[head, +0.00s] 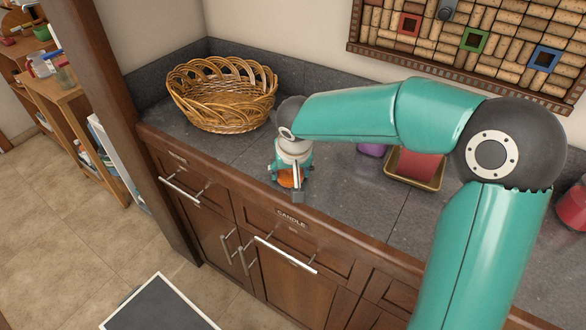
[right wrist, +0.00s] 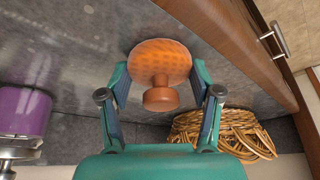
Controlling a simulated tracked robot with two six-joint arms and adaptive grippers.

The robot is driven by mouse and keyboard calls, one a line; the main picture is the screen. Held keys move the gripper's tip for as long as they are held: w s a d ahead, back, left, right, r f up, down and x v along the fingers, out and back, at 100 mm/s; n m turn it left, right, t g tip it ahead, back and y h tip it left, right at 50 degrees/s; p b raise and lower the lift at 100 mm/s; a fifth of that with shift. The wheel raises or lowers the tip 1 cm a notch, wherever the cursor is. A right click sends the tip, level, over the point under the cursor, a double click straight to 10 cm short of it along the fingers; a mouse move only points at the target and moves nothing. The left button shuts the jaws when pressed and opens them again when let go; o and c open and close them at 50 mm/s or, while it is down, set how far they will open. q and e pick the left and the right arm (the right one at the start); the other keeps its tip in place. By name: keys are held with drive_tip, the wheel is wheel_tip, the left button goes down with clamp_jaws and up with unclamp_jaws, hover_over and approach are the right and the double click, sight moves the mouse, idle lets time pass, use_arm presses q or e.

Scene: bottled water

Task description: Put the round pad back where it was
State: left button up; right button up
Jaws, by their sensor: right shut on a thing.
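The round pad is an orange disc with a knob on it. It shows in the right wrist view (right wrist: 160,60) between the two fingers, and partly in the head view (head: 287,179). My right gripper (head: 290,184) is shut on the pad at the front part of the grey counter, near its wooden edge. In the right wrist view, the fingers (right wrist: 160,72) are at the two sides of the disc, with its knob toward the palm. I cannot tell if the pad touches the counter. My left gripper is not in view.
A wicker basket (head: 222,95) stands on the counter to the left. A purple item (right wrist: 24,111) and a gold-rimmed tray (head: 415,170) stand to the right, partly behind my arm. The drawer below has a "CANDLE" label (head: 291,219). Bare counter (head: 215,150) lies before the basket.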

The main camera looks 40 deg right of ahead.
drive_tip(key=shift+f, duration=0.1)
drive_tip(key=o, duration=1.2)
drive_tip(key=shift+o, duration=0.2)
drive_tip(key=v, duration=1.2)
